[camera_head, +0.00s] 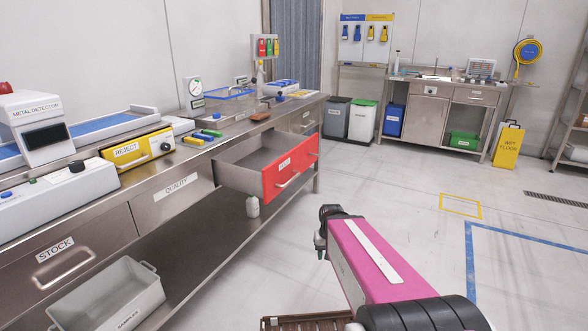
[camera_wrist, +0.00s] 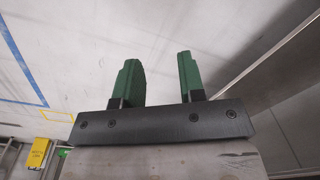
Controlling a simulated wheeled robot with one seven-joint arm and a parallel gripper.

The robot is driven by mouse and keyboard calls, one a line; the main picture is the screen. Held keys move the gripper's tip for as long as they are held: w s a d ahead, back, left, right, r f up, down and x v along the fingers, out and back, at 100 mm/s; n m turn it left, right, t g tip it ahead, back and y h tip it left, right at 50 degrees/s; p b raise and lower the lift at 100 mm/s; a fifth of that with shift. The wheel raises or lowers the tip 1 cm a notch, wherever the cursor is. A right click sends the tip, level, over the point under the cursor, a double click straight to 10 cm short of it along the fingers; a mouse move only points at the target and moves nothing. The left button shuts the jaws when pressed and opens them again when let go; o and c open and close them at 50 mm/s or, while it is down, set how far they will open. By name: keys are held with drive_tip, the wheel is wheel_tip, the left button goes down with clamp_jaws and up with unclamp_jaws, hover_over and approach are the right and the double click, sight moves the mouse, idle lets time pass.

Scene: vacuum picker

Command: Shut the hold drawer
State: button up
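The hold drawer is likely the red-fronted drawer (camera_head: 290,171) in the steel counter in the head view; its label is too small to read. It stands pulled out, with its grey inside showing and a metal handle (camera_head: 289,180) across the front. My gripper (camera_wrist: 157,82) shows in the wrist view with two green fingers apart and nothing between them. In the head view my pink arm reaches forward over the floor, right of and nearer than the drawer, not touching it; the fingers are hardly visible there.
Shut drawers marked STOCK (camera_head: 62,260) and QUALITY (camera_head: 175,187) lie left along the counter. The floor (camera_head: 390,180) right of the drawer is clear; a yellow wet-floor sign (camera_head: 508,146) stands farther back.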

drive_tip(key=w+y, duration=0.1)
drive_tip(key=w+a+y, duration=0.1)
drive_tip(key=w, duration=0.1)
drive_tip(key=w+a+r+m+y, duration=0.1)
drive_tip(key=w, duration=0.1)
drive_tip(key=shift+t+y, duration=0.4)
clamp_jaws()
drive_tip(key=m+t+y, duration=0.5)
drive_tip(key=t+y, duration=0.4)
drive_tip(key=y, duration=0.2)
approach(292, 167)
drive_tip(key=x, duration=0.7)
drive_tip(key=shift+a, duration=0.35)
